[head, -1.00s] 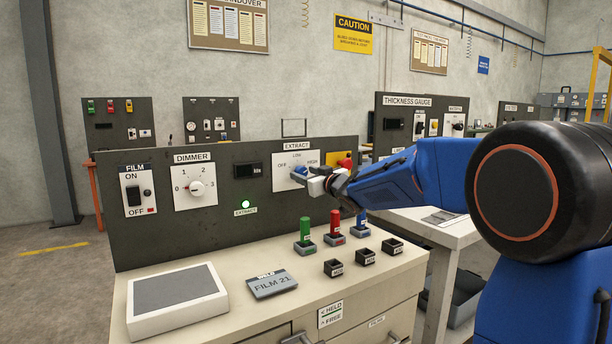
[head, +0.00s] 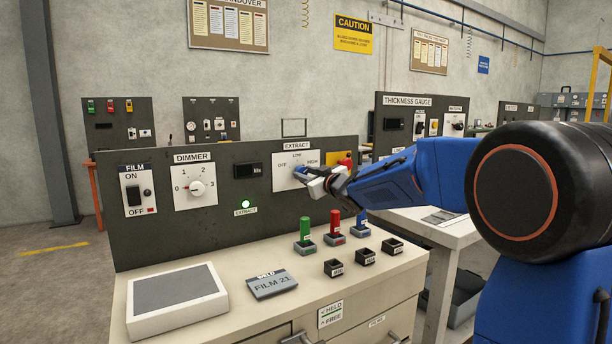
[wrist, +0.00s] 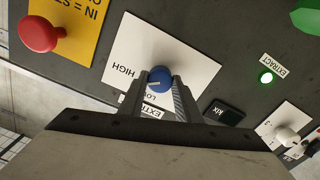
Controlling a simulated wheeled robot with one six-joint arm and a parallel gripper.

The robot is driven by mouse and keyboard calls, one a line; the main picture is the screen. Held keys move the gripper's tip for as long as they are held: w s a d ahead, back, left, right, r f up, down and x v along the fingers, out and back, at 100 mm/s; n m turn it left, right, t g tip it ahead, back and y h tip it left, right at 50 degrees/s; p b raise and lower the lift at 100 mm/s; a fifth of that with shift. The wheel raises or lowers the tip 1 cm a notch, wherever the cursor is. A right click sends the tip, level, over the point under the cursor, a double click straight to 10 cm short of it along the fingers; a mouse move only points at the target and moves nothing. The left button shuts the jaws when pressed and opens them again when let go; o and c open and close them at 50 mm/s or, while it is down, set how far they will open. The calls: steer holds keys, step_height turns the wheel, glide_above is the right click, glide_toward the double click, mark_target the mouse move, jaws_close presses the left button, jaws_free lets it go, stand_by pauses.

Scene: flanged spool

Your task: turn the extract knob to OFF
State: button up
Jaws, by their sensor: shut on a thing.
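The extract knob (wrist: 159,78) is round and blue with a pale pointer mark, on a white plate (wrist: 185,58) in the wrist view. The mark seems to lie toward the side between HIGH and LOW; its exact setting is hard to tell. OFF is not readable there, but the head view shows OFF at the left of the EXTRACT plate (head: 284,180). My gripper (wrist: 158,84) is shut on the knob, one finger on each side. In the head view my gripper (head: 304,174) covers most of the knob.
A green lamp (head: 245,204) labelled EXTRACT is lit. A red button (wrist: 40,34) on yellow is beside the plate. The dimmer knob (head: 196,188) and film switch (head: 134,195) are further left. Upright green (head: 305,229) and red (head: 335,222) pieces stand on the bench below.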

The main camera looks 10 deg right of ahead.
steer(key=n, duration=1.3)
steer(key=shift+n, duration=0.3)
steer(key=n, duration=1)
steer(key=shift+f, duration=0.1)
steer(key=shift+n, duration=0.4)
steer(key=o, duration=1.1)
steer(key=shift+c, duration=0.2)
